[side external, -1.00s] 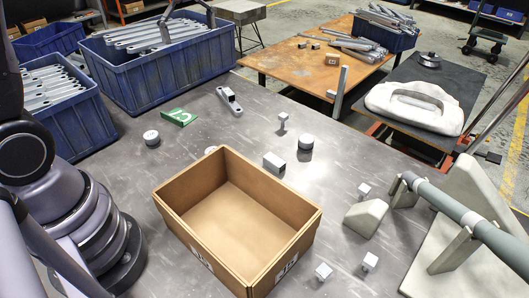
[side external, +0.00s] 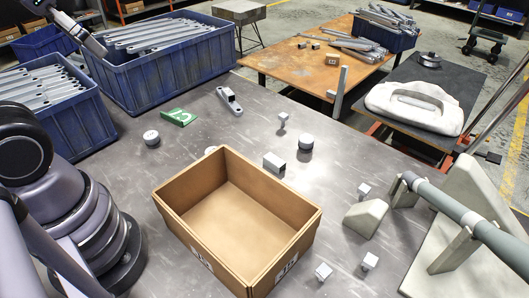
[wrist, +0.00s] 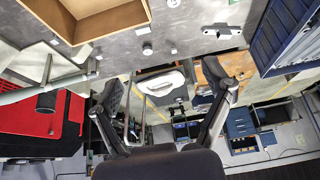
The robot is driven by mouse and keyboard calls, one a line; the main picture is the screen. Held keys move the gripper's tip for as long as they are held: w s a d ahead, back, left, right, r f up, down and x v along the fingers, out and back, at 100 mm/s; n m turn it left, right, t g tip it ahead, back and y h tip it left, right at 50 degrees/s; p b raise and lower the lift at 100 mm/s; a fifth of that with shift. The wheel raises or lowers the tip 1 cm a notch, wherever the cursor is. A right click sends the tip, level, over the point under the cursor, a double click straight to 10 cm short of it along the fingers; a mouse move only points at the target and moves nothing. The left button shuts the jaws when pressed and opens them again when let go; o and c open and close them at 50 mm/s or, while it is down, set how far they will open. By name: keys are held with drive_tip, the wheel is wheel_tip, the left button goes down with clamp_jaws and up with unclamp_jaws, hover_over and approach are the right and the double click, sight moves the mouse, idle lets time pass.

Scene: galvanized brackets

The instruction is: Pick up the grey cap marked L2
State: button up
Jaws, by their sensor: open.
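Two short round caps stand apart on the grey metal table in the side view: a pale grey one (side external: 151,137) near the green card and a grey one with a darker side (side external: 305,142) behind the box. Part of a third round piece (side external: 210,150) shows behind the box's back left corner. I cannot read L2 on any of them. My gripper (wrist: 168,88) is open in the wrist view, with nothing between its fingers. In the side view my arm's end is at the upper left, over the large blue bin, away from the caps.
An open cardboard box (side external: 180,218) stands in the front middle. Several small pale cubes (side external: 323,271), a grey block (side external: 274,162), a bracket (side external: 230,101) and a green card (side external: 180,117) lie around it. Large blue bins (side external: 150,85) of metal parts line the left. A pipe (side external: 455,212) on supports is right.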

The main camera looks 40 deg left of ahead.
sight(207, 152)
drive_tip(key=w+a+f+n+g+h, duration=0.2)
drive_tip(key=w+f+n+g+h, duration=0.2)
drive_tip(key=w+f+n+h, duration=1.15)
drive_tip(key=a+f+n+t+y, duration=0.1)
drive_tip(key=f+n+t, duration=0.3)
drive_tip(key=f, duration=0.4)
drive_tip(key=a+f+n+t+y, duration=0.1)
drive_tip(key=a+f+n+t, duration=0.3)
drive_tip(key=f, duration=0.4)
drive_tip(key=a+f+n+t+y, duration=0.2)
drive_tip(key=f+n+t, duration=0.2)
drive_tip(key=f, duration=0.3)
drive_tip(key=shift+a+f+n, duration=0.25)
drive_tip(key=shift+a+f, duration=0.1)
drive_tip(key=shift+f, duration=0.05)
drive_tip(key=x, duration=0.6)
drive_tip(key=shift+w+d+r, duration=0.1)
drive_tip(key=shift+w+d, duration=0.05)
drive_tip(key=shift+w, duration=0.1)
drive_tip(key=shift+c, duration=0.2)
